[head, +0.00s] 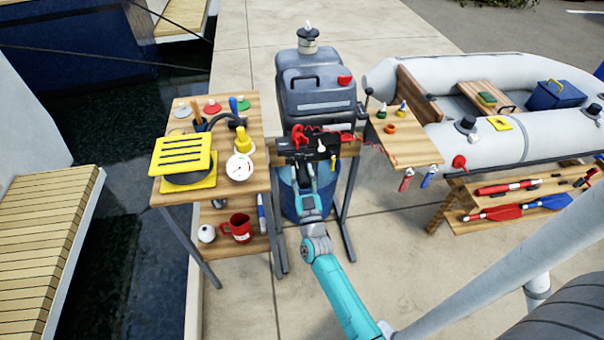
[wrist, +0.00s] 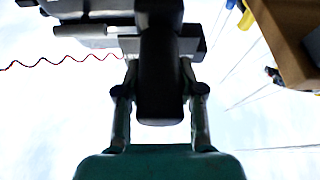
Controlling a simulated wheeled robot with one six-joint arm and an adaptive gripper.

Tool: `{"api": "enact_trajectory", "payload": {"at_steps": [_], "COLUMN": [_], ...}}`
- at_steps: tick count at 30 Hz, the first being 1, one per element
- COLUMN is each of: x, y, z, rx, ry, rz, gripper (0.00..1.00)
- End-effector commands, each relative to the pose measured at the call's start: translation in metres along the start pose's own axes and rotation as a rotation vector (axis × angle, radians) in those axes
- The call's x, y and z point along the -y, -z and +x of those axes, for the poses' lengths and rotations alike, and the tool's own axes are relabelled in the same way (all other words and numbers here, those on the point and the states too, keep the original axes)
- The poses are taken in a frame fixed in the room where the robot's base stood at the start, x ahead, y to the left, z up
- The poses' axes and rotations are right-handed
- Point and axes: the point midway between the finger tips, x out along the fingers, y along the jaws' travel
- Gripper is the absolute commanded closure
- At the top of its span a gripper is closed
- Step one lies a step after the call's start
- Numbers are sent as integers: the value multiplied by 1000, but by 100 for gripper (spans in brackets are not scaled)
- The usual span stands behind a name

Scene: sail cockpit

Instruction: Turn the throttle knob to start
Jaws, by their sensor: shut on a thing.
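The grey outboard motor (head: 318,95) stands upright on a wooden bracket, with a black control unit (head: 318,150) on its near side. My gripper (head: 304,168) reaches up to this unit from the front. In the wrist view, my two fingers (wrist: 160,85) are closed on either side of a black, rounded, lengthwise grip, which I take for the throttle knob (wrist: 160,100). Its far end joins the black unit. In the head view the knob is mostly hidden by my gripper. Any start mark on it cannot be read.
A red part (head: 299,134) and a red coiled cord (wrist: 70,62) are close to my gripper. A wooden side table (head: 245,110) with a yellow slatted piece (head: 181,154) stands left, a small wooden shelf (head: 412,152) right. A blue bucket (head: 292,205) is below.

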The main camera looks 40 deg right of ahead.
Motion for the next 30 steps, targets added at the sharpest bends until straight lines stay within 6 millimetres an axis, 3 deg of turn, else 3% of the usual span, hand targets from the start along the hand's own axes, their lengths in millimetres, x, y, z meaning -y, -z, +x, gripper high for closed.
{"api": "enact_trajectory", "payload": {"at_steps": [18, 30], "x": [-3, -4], "y": [0, -1], "z": [1, 0], "rx": [0, 1], "ry": [-173, -225], "rz": [421, 545], "gripper": [97, 97]}}
